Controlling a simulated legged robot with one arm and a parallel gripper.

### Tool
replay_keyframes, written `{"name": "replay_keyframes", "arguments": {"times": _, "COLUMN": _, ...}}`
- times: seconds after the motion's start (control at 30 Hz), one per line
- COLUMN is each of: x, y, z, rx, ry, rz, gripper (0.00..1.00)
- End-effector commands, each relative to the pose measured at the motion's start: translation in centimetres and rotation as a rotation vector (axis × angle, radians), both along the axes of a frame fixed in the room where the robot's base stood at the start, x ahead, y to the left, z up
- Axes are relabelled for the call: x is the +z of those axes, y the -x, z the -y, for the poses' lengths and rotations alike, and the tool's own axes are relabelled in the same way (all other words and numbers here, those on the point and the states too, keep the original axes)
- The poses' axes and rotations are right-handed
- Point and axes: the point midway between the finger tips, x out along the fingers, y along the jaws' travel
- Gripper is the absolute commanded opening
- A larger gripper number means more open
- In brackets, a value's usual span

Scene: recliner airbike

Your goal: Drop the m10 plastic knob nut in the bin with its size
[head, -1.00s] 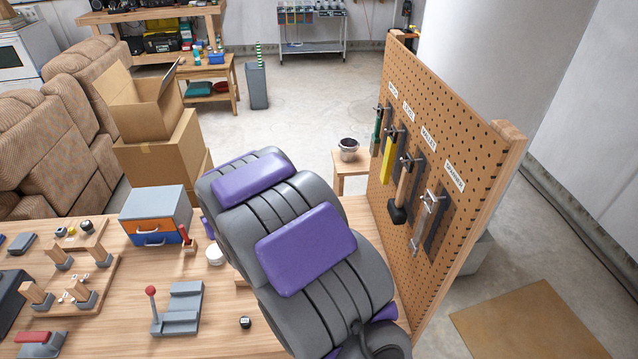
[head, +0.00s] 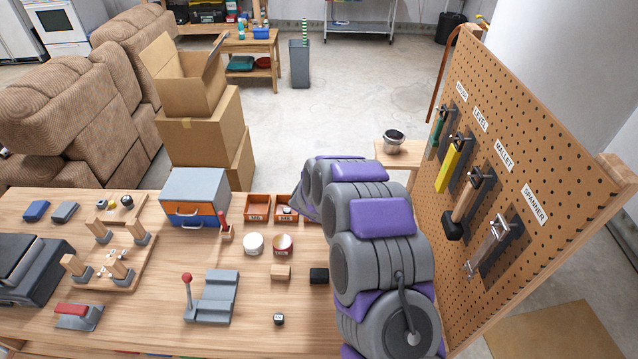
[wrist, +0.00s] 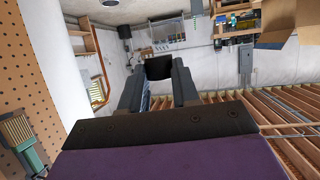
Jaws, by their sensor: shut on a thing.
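In the wrist view my gripper (wrist: 158,80) is shut on a black piece, taken to be the knob nut (wrist: 158,67), held between the fingertips. In the head view the fingers and nut are hidden behind my grey and purple arm, which reaches over the right part of the table. Small orange-brown bins stand at the table's far edge: a left bin (head: 258,207) whose label looks like M8, and a middle bin (head: 286,206) with a label too small to read surely. Further bin parts to the right are partly covered by my arm.
A grey drawer box (head: 195,197) stands left of the bins. A tool pegboard (head: 530,170) rises at right. Several fixtures fill the table's left.

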Motion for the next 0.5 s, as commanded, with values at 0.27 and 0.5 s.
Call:
{"name": "replay_keyframes", "arguments": {"times": 0.27, "x": -6.1, "y": -1.4, "z": -1.6, "rx": -0.124, "ry": -0.001, "rz": 0.002, "gripper": 0.01}}
{"name": "replay_keyframes", "arguments": {"times": 0.5, "x": -8.2, "y": -1.5, "z": -1.6, "rx": -0.179, "ry": 0.0, "rz": 0.003, "gripper": 0.01}}
